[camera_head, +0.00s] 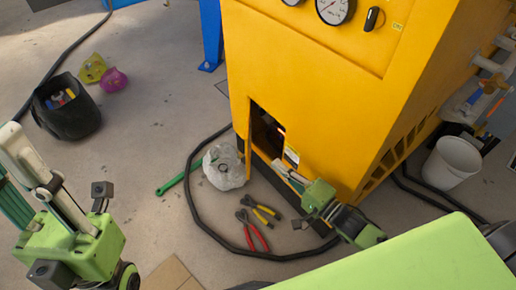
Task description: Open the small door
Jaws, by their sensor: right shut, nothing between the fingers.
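The small door (249,146) is on the front of a large yellow cabinet (310,80). It appears as a narrow yellow panel, nearly edge-on, at the left side of a dark rectangular opening (265,128). The door appears swung outward, with part of the dark interior showing. My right gripper (283,170) is shut and empty just right of and below the opening, close to the cabinet front. I cannot tell whether it touches the cabinet. My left gripper (38,180) is at the lower left, far from the door; its finger state is unclear.
A black bucket (72,118) stands left, a white bucket (452,163) right. Floor between the black bucket and cabinet is mostly clear.

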